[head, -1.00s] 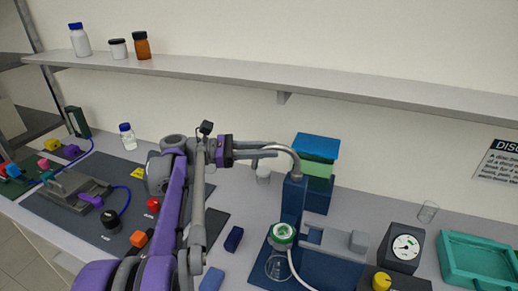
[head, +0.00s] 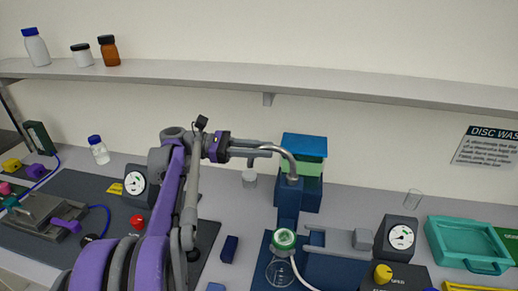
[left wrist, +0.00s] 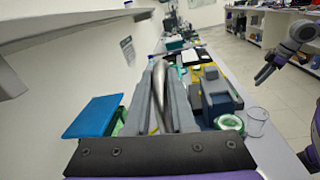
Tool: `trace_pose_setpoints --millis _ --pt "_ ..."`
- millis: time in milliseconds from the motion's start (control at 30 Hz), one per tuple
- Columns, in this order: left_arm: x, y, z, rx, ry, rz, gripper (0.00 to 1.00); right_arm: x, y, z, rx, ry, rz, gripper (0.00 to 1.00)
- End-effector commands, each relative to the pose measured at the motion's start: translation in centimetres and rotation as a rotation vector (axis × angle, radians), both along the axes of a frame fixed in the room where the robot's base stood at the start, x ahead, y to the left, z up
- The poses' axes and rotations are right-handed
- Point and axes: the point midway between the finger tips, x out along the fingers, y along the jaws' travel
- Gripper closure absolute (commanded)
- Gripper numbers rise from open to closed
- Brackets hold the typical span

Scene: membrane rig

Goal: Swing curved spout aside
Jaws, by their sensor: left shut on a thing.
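The curved spout (head: 288,159) is a grey bent metal tube that rises from the top of a dark blue post (head: 288,202). It arches to the left in the head view. My left gripper (head: 262,150) is shut on the spout's free part, above the bench. In the left wrist view the spout (left wrist: 158,92) runs between the two long grey fingers (left wrist: 165,108). The spout's tip is hidden at the fingers. My right gripper (left wrist: 265,74) seems to show at the right of the left wrist view, away from the spout; its jaws are too small to read.
A blue-lidded green box (head: 304,146) stands close behind the post. A green-ringed glass (head: 283,240), with a white tube, is in front of the post. A gauge (head: 401,238) and teal tray (head: 470,243) are to the right. A shelf (head: 330,90) runs above.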

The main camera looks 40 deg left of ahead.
Motion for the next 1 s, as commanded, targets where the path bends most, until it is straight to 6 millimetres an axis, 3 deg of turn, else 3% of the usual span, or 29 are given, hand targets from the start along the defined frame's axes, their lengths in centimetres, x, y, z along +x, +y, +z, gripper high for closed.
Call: trace_pose_setpoints --millis 400,433,567,1000 --pt "0.17 0.09 0.06 -0.001 0.000 0.004 1.00 0.01 0.00 0.02 0.000 0.000 0.000 0.50" --pt "0.17 0.08 0.06 -0.001 0.000 0.004 0.72 0.01 0.00 0.02 0.000 0.000 0.000 0.50" --pt "0.12 0.06 0.04 0.000 0.000 0.002 0.49 0.01 0.00 0.02 0.000 0.000 0.000 0.50" --pt "0.11 -0.05 -0.01 0.000 0.000 -0.001 0.48 0.00 0.00 0.01 0.000 0.000 0.000 0.50"
